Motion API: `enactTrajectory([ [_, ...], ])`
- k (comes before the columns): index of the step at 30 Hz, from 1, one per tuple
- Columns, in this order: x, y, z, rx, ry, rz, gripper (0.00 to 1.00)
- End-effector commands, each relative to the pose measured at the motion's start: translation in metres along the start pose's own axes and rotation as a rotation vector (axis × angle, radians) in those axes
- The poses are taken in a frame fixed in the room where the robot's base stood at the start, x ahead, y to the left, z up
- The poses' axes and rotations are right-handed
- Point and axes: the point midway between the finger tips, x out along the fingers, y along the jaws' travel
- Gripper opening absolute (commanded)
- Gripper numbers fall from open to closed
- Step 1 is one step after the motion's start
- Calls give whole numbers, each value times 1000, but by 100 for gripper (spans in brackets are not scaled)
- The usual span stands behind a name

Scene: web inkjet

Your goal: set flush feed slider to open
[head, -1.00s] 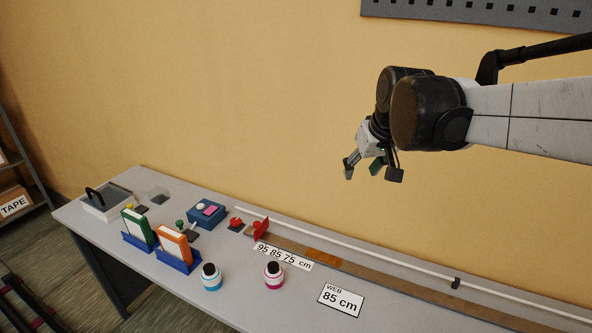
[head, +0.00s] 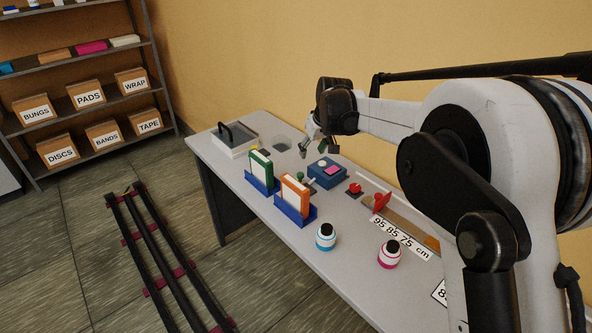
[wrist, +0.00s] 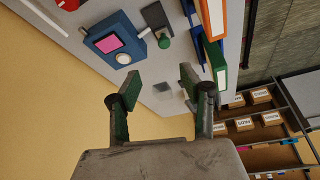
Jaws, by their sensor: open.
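No part carries a readable flush feed label, so I cannot tell which one is the slider. A green knob (wrist: 164,41) on a dark plate (wrist: 154,16) shows in the wrist view, beside a blue box (wrist: 108,27) with a pink panel (wrist: 109,43) and a white round part (wrist: 123,58). The blue box (head: 327,174) also shows in the head view. My gripper (head: 318,149) is open and empty above the bench's back part, near the blue box. In the wrist view its fingers (wrist: 160,88) are spread, with bench surface between them.
A lidded tray (head: 234,140) and clear container (head: 281,143) are at the far end. A red knob (head: 355,188), red stop (head: 381,202) and two bottles (head: 326,237) (head: 389,254) are nearer.

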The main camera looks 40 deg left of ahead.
Motion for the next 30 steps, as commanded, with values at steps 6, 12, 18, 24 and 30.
enactTrajectory([
  [6,17,-7,-4,-12,-2,-6,40],
  [12,46,-7,-3,-11,-2,-5,40],
  [18,81,-6,-3,-11,-2,-5,40],
  [24,113,-6,-3,-11,-2,-5,40],
  [30,135,-7,-3,-11,-2,-5,40],
])
